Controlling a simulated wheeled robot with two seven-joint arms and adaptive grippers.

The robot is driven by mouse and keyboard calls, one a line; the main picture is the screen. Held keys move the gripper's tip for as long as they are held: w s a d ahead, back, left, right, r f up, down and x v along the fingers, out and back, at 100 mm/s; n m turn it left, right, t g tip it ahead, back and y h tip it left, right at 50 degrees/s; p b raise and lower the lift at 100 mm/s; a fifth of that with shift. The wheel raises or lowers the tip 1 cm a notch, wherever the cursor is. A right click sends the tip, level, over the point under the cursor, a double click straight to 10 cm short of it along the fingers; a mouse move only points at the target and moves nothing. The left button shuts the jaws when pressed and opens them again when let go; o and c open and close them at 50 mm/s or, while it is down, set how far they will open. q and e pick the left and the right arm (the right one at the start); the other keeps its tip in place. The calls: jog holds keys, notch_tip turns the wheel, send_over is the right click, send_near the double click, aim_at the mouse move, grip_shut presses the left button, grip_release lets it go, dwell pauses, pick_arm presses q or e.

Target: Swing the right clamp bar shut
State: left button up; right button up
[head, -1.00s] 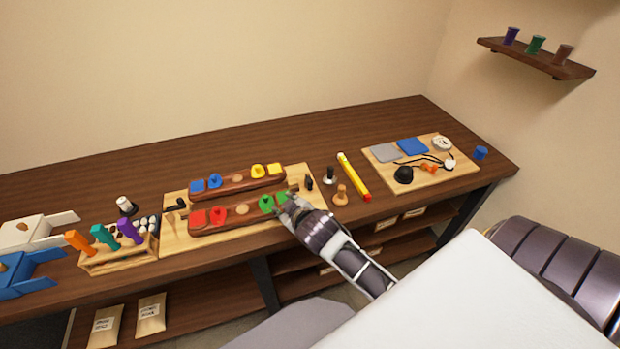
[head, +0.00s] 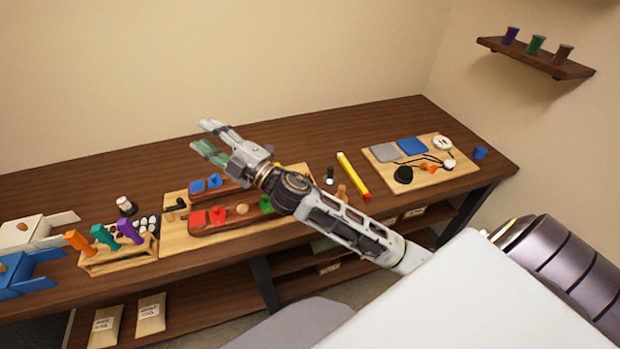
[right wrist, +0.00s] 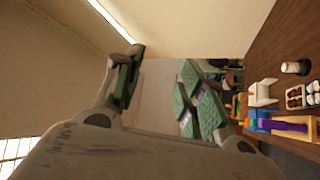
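A light wooden board (head: 178,238) on the table carries two dark wooden bars. The front bar (head: 238,221) holds red and green pieces. The rear bar holds blue pieces (head: 214,181); its right part is hidden behind my right arm. A black clamp part (head: 176,205) shows at the board's left end. The right clamp bar at the board's right end is hidden by my right arm, so I cannot tell its position. My right gripper (head: 206,138) is raised above and behind the board, open and empty; its parted fingers also show in the right wrist view (right wrist: 160,85). My left gripper is out of view.
A rack with orange, teal and purple handles (head: 104,238) stands left of the board. Right of it lie a yellow stick (head: 354,177) and a tray (head: 440,177) with cables and pads. The back of the table is mostly clear.

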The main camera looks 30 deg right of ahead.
jog(key=s+a+r+n+g+y, duration=0.2)
jog(key=a+n+g+y, duration=0.25)
jog(key=n+y, duration=0.2)
jog(key=n+g+h, duration=1.5)
jog(key=h, duration=0.3)
send_over(310, 180)
notch_tip(310, 180, down, 12)
jog(key=shift+s+t+y, duration=0.1)
jog(key=shift+t+y, duration=0.15)
jog(key=shift+f, duration=0.1)
jog(key=shift+f+p, duration=1.2)
jog(key=shift+f, duration=5.6)
